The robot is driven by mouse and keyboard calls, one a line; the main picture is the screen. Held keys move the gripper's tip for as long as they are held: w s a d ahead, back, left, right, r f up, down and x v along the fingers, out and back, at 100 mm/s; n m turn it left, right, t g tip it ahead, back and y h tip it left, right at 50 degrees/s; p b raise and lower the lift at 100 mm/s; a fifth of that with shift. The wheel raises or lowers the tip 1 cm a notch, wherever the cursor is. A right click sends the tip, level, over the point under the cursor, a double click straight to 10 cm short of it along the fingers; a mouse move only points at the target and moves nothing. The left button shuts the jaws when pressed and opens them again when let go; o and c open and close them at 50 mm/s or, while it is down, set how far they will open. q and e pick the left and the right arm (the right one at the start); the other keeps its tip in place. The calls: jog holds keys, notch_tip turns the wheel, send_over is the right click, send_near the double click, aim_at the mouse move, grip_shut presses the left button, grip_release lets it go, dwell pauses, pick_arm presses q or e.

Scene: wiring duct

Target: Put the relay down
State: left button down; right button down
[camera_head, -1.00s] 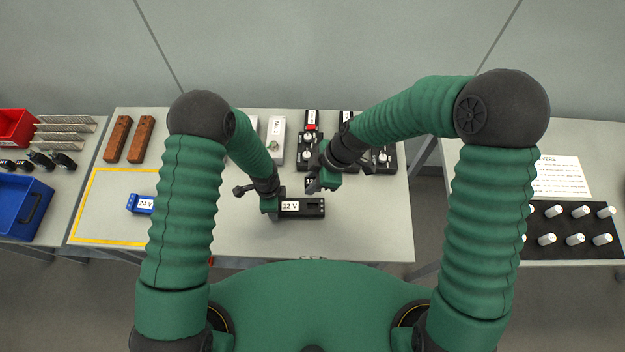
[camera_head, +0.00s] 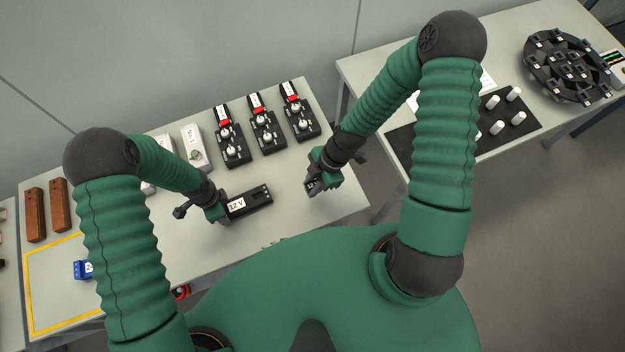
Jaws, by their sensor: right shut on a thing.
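My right gripper (camera_head: 322,174) is shut on a small dark relay (camera_head: 312,186) with a pale label. It holds the relay over the table's right part, near the front edge. Whether the relay touches the table is hard to tell. A long black block labelled 12 V (camera_head: 250,201) lies on the table to the left of it. My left gripper (camera_head: 217,209) is at the left end of this block. Its fingers are partly hidden, so I cannot tell whether they grip it.
Several black modules (camera_head: 267,132) with white knobs and red parts stand at the back. Grey boxes (camera_head: 193,147), brown bars (camera_head: 35,214) and a blue block (camera_head: 82,270) in a yellow outline are left. White cylinders (camera_head: 514,94) and a round black rack (camera_head: 568,66) occupy the right table.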

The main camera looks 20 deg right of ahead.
pick_arm(q)
jog(key=shift+a, duration=0.25)
pick_arm(e)
jog(key=f, duration=0.5)
jog(key=shift+w+a+f, duration=0.1)
jog(key=shift+a+f, duration=0.15)
jog(key=shift+f, duration=0.1)
jog(key=shift+d+f, duration=0.1)
jog(key=shift+f, duration=0.05)
pick_arm(q)
jog(key=shift+d, duration=0.25)
pick_arm(e)
jog(key=shift+d, duration=0.15)
jog(key=c, duration=1.2)
grip_release()
pick_arm(q)
jog(key=shift+a, duration=0.15)
pick_arm(e)
jog(key=shift+o, duration=0.2)
